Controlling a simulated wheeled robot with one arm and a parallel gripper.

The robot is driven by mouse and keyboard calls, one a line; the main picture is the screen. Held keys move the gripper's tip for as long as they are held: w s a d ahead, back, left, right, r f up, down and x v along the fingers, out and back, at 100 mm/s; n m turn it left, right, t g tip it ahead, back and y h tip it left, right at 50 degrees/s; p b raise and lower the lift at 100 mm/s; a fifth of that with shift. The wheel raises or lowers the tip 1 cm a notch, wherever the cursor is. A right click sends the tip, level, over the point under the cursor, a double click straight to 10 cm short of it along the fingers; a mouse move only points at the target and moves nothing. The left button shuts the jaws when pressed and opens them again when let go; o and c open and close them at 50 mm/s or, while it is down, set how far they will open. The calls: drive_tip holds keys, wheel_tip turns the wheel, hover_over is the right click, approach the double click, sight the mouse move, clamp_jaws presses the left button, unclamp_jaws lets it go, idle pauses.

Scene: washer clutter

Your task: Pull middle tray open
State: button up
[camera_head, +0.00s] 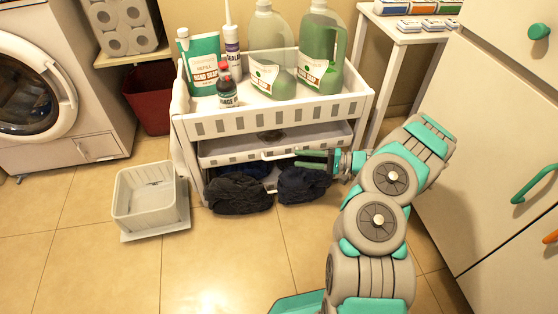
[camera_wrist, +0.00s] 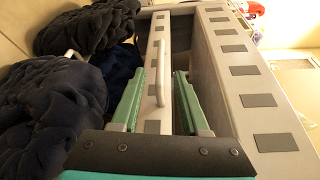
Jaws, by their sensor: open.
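The white cart's middle tray (camera_head: 225,152) sits under the top basket, with part of its inside and a grey item showing. Its front lip and handle (camera_wrist: 160,82) show in the wrist view. My gripper (camera_head: 303,158) is open at the right part of the tray's front. In the wrist view, the green fingers of my gripper (camera_wrist: 159,73) lie on either side of the handle, which shows in the gap between them. The fingers are apart and not closed on it. I cannot tell whether either finger touches the handle.
The top basket (camera_head: 210,127) holds several bottles and packs, including a green jug (camera_head: 320,50). Dark clothes (camera_head: 240,193) bulge from the bottom level. A grey bin (camera_head: 150,197) stands on the floor at left. A white cabinet (camera_head: 480,130) stands at right.

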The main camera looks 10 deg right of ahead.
sight(282, 156)
drive_tip(key=x, duration=0.7)
drive_tip(key=shift+w+a, duration=0.1)
drive_tip(key=shift+a, duration=0.05)
drive_tip(key=shift+c, duration=0.4)
clamp_jaws()
idle(0.9)
